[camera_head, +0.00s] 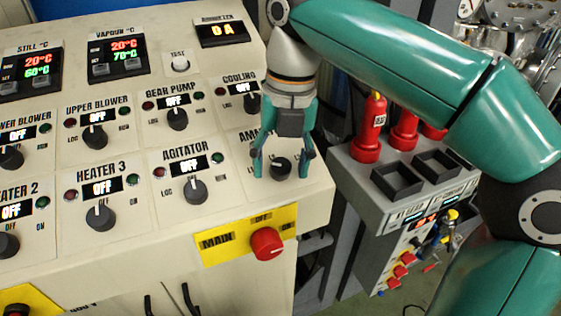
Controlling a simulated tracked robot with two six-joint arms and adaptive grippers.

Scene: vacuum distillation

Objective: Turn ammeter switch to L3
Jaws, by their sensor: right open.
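The ammeter switch (280,168) is a dark round knob at the right end of the lower row on the sloped cream panel. My right gripper (281,172) points down over it, open, with one finger on each side of the knob. I cannot tell whether the fingers touch it. The gripper hides much of the ammeter label and any position marks, so the knob's setting cannot be read. The ammeter display (222,32) at the top of the panel reads 0 A. My left gripper is not in view.
The agitator knob (195,191) is left of the ammeter switch, and the cooling knob (253,103) is above it. The red main switch (267,243) on a yellow plate is just below. A grey cabinet (345,165) with red bottle-like items stands at the right.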

